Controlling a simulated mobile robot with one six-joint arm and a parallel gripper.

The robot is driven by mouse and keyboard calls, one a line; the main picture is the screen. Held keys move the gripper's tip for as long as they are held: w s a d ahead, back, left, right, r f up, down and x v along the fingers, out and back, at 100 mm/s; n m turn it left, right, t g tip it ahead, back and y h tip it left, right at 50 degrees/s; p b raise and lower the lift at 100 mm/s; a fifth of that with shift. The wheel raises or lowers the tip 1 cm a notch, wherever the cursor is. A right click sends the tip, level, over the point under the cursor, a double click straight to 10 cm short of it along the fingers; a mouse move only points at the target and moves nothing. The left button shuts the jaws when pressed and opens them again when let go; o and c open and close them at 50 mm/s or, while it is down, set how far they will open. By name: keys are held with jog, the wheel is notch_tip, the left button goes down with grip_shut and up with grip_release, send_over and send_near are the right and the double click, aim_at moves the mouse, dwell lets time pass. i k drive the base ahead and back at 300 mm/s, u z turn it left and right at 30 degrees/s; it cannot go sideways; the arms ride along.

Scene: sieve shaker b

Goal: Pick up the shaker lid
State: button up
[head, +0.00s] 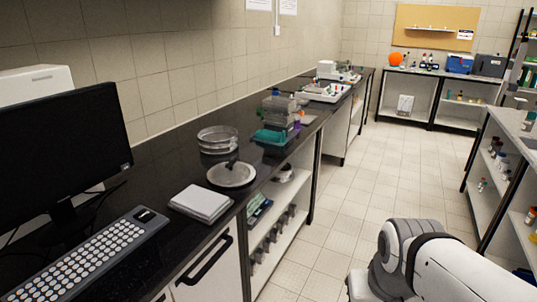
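A round, pale metallic lid (231,176) with a dark knob on top lies on the black countertop (150,178), near its front edge; it looks like the shaker lid. A stack of shallow round metal sieves (217,141) stands just behind it. My gripper is not in view; only a white and grey part of my arm shows at the bottom right, away from the lid.
A grey flat box (200,204) lies in front of the lid, with a keyboard (88,259) and monitor (60,145) at left. Stacked teal and grey containers (277,120) stand beyond the lid. The tiled aisle floor (345,205) is clear.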

aim_at(232, 173)
jog(key=z, duration=0.05)
jog(key=i, duration=2.05)
jog(key=u, duration=0.6)
jog(key=k, duration=0.8)
jog(key=u, duration=0.15)
jog(key=i, duration=0.85)
jog(key=z, duration=0.1)
